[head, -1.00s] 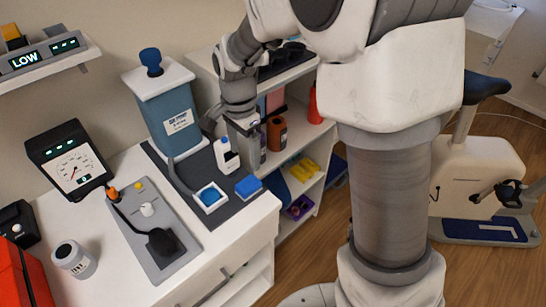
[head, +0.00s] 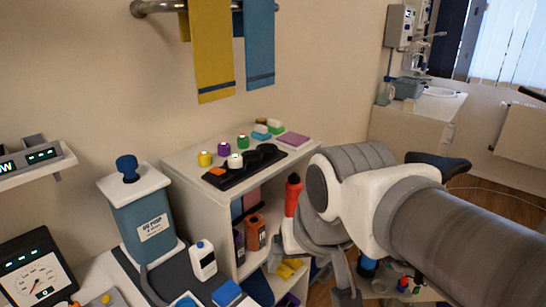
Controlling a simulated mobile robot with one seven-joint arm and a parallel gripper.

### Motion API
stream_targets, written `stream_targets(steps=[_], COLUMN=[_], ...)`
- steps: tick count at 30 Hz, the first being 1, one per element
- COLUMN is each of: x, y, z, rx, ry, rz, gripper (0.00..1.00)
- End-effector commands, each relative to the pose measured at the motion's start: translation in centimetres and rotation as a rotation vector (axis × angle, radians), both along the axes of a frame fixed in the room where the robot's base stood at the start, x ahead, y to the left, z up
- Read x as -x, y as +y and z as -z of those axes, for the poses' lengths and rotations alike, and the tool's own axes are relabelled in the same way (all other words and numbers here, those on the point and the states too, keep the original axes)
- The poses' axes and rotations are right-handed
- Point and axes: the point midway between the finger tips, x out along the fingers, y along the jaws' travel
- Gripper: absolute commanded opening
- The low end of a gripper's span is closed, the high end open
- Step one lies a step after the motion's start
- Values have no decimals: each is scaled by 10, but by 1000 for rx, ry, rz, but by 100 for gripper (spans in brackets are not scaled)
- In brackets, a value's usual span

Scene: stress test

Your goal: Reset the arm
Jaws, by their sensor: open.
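My arm comes in from the right edge. Its broad grey link leads to a white joint and a rounded grey and white elbow in the middle right, in front of the shelf unit. Beyond the elbow, narrower grey and white links hang down toward the bottom edge.
A white shelf unit (head: 179,155) bears colored lidded jars and a black tray (head: 242,176). A red bottle (head: 293,195) stands close to my elbow. A blue container (head: 143,220) and a white bottle (head: 203,261) are at left. Yellow (head: 211,45) and blue (head: 259,50) towels hang above.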

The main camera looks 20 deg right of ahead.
Motion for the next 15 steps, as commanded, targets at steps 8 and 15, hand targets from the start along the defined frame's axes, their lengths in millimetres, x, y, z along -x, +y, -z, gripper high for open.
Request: stream_targets(steps=[8, 15], x=[23, 23], y=[-8, -8], z=[0, 0], rx=[63, 64], ry=[-55, -54], rz=[-93, -96], gripper=[84, 84])
